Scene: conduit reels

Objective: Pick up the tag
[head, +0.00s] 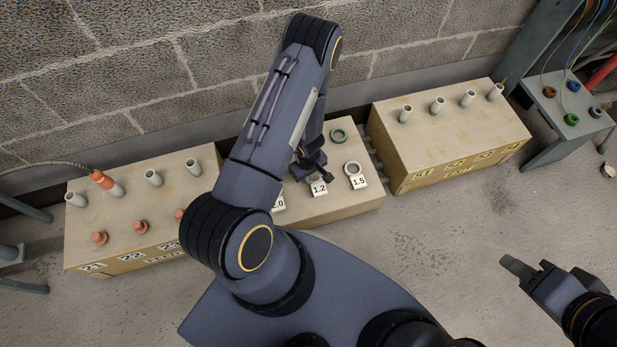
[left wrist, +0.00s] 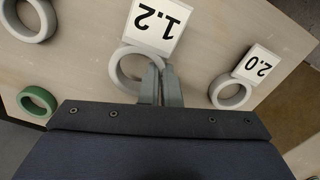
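The 1.2 tag is a white plate (left wrist: 155,22) on a pale grey ring (left wrist: 118,72). It also shows in the head view (head: 319,189), on the middle pale box, with the ring partly behind my left gripper (head: 312,163). In the left wrist view, my left gripper (left wrist: 160,82) has its narrow fingers close together at the ring's rim. They look shut on it; I cannot tell whether it is lifted. A 2.0 tag (left wrist: 257,64) and a 1.5 tag (head: 358,183) sit on either side. My right gripper (head: 518,267) is apart at lower right; its finger gap is unclear.
A green ring (head: 339,136) lies behind the tags on the middle box (head: 345,206). The left box (head: 75,237) and right box (head: 455,150) carry upright grey pipes. A metal stand (head: 562,140) with coloured reels is at far right.

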